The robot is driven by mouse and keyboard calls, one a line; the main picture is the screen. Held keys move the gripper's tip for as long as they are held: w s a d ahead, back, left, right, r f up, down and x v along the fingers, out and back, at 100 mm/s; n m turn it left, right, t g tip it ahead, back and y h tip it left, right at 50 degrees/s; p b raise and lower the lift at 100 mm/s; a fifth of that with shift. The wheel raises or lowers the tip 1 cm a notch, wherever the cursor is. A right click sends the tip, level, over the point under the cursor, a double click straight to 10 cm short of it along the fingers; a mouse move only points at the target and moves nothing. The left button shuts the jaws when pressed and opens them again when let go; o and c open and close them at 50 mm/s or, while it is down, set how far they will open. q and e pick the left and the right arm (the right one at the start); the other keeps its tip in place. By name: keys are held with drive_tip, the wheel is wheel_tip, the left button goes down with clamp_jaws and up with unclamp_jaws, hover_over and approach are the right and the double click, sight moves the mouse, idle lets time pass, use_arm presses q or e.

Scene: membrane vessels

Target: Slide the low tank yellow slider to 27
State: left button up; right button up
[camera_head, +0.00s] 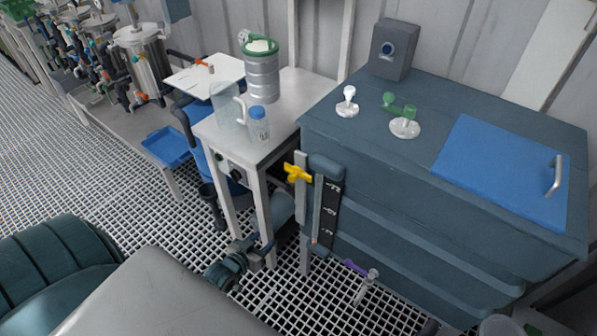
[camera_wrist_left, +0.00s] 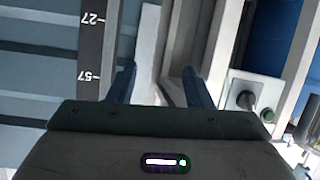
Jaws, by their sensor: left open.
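The yellow slider (camera_head: 298,173) sits near the top of a pale vertical rail (camera_head: 302,205) on the left end of the dark blue-grey tank (camera_head: 420,205). A black scale strip (camera_head: 328,212) runs beside the rail; its numbers are too small to read there. In the left wrist view the scale (camera_wrist_left: 92,45) is upside down, with marks 27 and 57 readable. My left gripper (camera_head: 289,197) is just below and left of the slider, apparently apart from it. Its two blue fingers (camera_wrist_left: 160,80) are open with nothing seen held. The slider does not show in the wrist view.
A white table (camera_head: 285,110) with a metal canister (camera_head: 262,75), a clear jug (camera_head: 224,104) and a blue-capped bottle (camera_head: 259,122) stands close left of the rail. A purple-handled valve (camera_head: 357,268) sticks out low on the tank. Grated floor (camera_head: 100,190) lies open to the left.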

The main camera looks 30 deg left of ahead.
sight(290, 180)
use_arm(q)
drive_tip(key=w+d+r+t+h, duration=0.1)
drive_tip(key=w+r+t, duration=0.1)
drive_tip(key=r, duration=0.6)
drive_tip(key=w+r+t, duration=0.2)
drive_tip(key=r, duration=0.7)
drive_tip(key=w, duration=0.6)
drive_tip(key=shift+w+d+f+b, duration=0.25)
drive_tip(key=shift+d+b, duration=0.05)
drive_tip(key=shift+b, duration=0.1)
drive_tip(key=shift+w, duration=0.7)
drive_tip(key=shift+w+r+p, duration=0.2)
drive_tip(key=shift+w+p, duration=0.15)
drive_tip(key=shift+w, duration=0.05)
drive_tip(key=shift+w+d+f+p, duration=0.15)
drive_tip(key=shift+w+p, duration=0.3)
drive_tip(key=shift+w, duration=0.55)
use_arm(e)
drive_tip(key=shift+s+r, duration=0.35)
drive_tip(key=shift+s, duration=0.4)
drive_tip(key=shift+s, duration=0.1)
